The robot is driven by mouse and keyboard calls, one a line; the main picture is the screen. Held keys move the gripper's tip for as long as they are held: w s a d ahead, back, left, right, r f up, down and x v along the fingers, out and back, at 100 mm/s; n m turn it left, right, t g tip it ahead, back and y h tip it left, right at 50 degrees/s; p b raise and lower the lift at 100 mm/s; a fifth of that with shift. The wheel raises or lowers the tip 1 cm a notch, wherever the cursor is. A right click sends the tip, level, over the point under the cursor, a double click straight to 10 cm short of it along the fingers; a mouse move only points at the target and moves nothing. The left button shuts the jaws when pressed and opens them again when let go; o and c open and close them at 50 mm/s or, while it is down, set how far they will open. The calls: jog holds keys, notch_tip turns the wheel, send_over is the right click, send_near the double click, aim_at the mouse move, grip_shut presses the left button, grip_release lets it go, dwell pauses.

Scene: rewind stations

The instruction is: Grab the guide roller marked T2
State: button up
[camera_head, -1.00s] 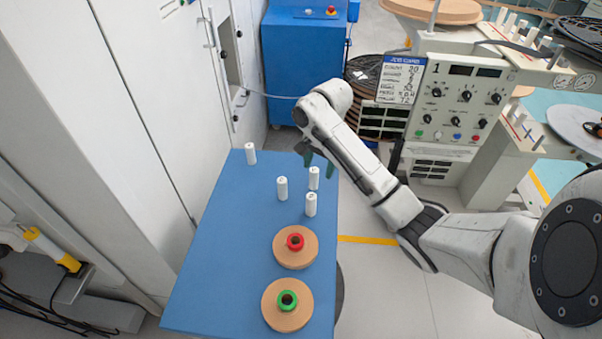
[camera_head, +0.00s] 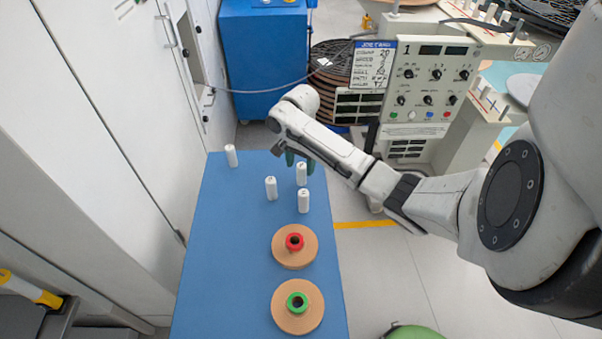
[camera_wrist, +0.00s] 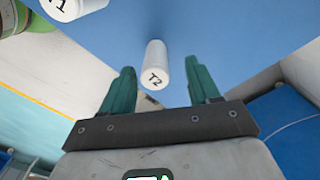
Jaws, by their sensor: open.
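The guide roller marked T2 (camera_wrist: 156,66) is a white upright cylinder with black lettering on its top. In the wrist view it shows between the two green fingers of my gripper (camera_wrist: 160,67), with a gap on either side; I cannot tell whether the fingertips reach around it. In the head view it appears to be the roller (camera_head: 302,175) nearest my gripper (camera_head: 299,158), on the blue table; the mark is unreadable there. My gripper is open and empty, at the far right part of the table, its fingers partly hidden by my wrist.
A roller marked T1 (camera_wrist: 72,5) stands close to T2. Other white rollers (camera_head: 271,188) (camera_head: 231,156) stand on the blue table (camera_head: 225,260). Two brown discs, with a red core (camera_head: 294,242) and a green core (camera_head: 297,302), lie nearer. A control console (camera_head: 428,85) stands beyond right.

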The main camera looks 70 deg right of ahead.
aim_at(301, 175)
jog(key=shift+s+a+f+p, duration=0.1)
jog(key=shift+f+p, duration=0.05)
jog(key=shift+f, duration=1)
jog(key=shift+s+a+f+p, duration=0.1)
jog(key=shift+f+p, duration=0.05)
jog(key=shift+f, duration=1)
jog(key=shift+c, duration=0.2)
jog(key=c, duration=1.1)
